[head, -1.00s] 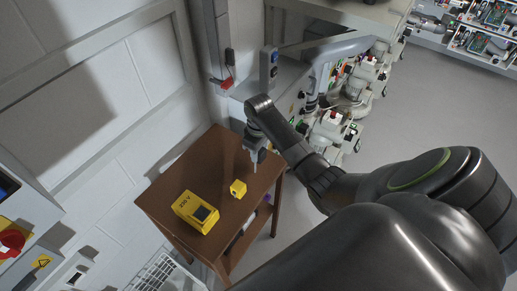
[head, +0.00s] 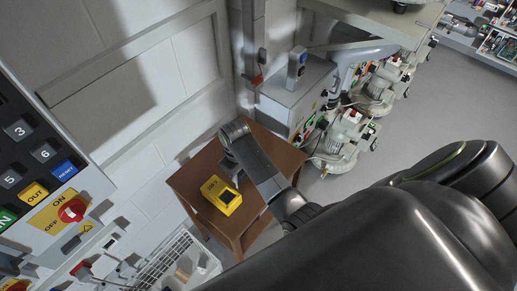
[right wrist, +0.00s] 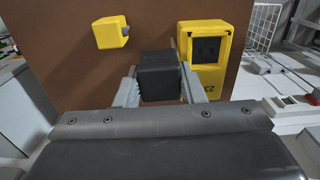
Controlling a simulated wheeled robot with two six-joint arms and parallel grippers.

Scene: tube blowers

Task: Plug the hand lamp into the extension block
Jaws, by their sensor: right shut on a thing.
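The yellow extension block (head: 221,196) with a black socket face lies on the brown wooden table (head: 192,180). In the right wrist view the block (right wrist: 207,78) is at upper right. My right gripper (head: 229,163) is just behind the block in the head view. In the right wrist view its fingers (right wrist: 158,80) are shut on a black box-shaped piece, apparently the plug (right wrist: 160,76), left of and below the socket face. I cannot make out the hand lamp or a cord. My left gripper is not in view.
A small yellow cube (right wrist: 112,32) is on the table, left of the plug in the right wrist view. A white wire basket (head: 165,258) stands in front of the table. A control panel (head: 50,165) is at left, and a grey cabinet (head: 290,105) stands behind the table.

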